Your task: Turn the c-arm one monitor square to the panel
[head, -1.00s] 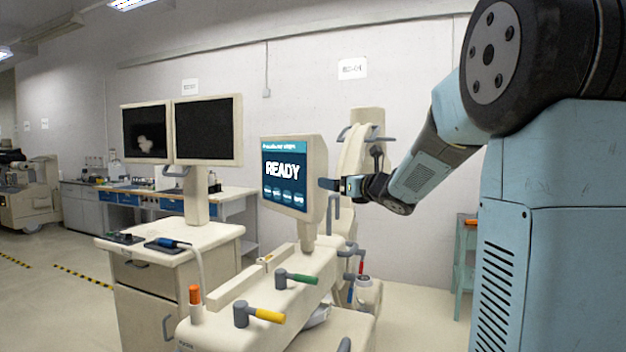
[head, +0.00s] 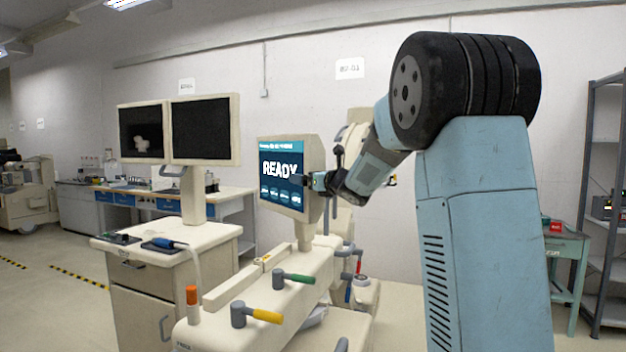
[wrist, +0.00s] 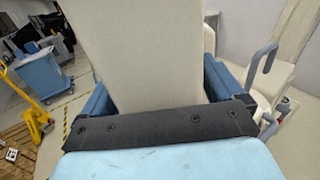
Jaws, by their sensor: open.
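The monitor with the blue READY screen (head: 281,175) stands on a short post on the cream cart with the coloured levers. Its screen faces left and toward the head camera, turned at an angle. In the wrist view the cream monitor housing (wrist: 150,50) lies between the two blue fingers of my gripper (wrist: 157,82). A gap shows beside the right finger; I cannot tell whether the left one touches. The fingertips are partly hidden by the housing.
A second cart (head: 165,245) with twin dark monitors (head: 202,130) stands to the left. A shelf rack (head: 606,200) and green table (head: 566,255) are at right.

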